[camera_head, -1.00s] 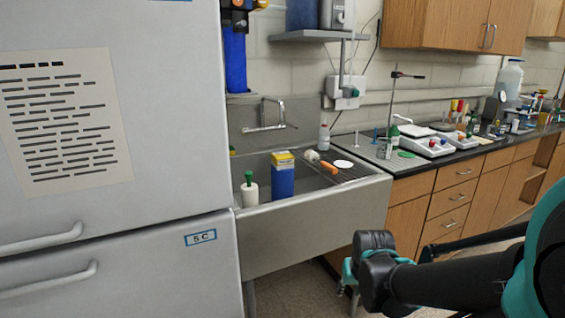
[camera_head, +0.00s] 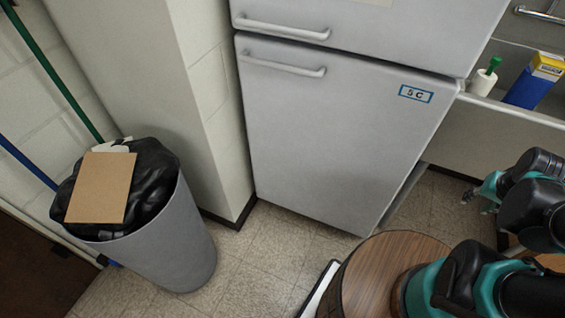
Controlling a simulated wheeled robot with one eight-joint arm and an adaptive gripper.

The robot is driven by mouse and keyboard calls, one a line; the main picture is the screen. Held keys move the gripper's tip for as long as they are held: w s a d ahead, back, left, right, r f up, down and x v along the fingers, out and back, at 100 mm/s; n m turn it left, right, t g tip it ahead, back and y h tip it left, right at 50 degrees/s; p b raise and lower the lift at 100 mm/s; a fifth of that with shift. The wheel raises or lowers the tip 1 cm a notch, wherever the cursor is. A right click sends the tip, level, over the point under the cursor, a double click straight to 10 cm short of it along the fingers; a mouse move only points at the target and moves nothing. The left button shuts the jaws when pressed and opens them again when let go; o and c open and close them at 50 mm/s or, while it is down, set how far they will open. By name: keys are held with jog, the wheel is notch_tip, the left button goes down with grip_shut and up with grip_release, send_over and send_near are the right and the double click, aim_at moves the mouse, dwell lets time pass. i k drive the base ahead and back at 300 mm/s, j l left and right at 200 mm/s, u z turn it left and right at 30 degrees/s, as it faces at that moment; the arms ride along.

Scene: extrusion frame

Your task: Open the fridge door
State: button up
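The white fridge stands at centre in the head view, with an upper door (camera_head: 400,28) and a lower door (camera_head: 330,130). Both doors look shut. A horizontal bar handle (camera_head: 283,27) is low on the upper door's left side. Another bar handle (camera_head: 283,65) is at the top left of the lower door. A "5 C" label (camera_head: 416,94) is at the lower door's top right. My gripper (camera_head: 480,198) is at the right edge region, right of the fridge and well apart from both handles. It is small and partly hidden by my arm, so its opening is unclear.
A grey trash bin (camera_head: 165,240) with a black bag and a cardboard piece (camera_head: 100,187) stands at the left. A wall column (camera_head: 205,110) borders the fridge's left side. The sink (camera_head: 520,112) is at the right.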

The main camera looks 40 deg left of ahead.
aim_at(334, 135)
jog(key=u, duration=1.35)
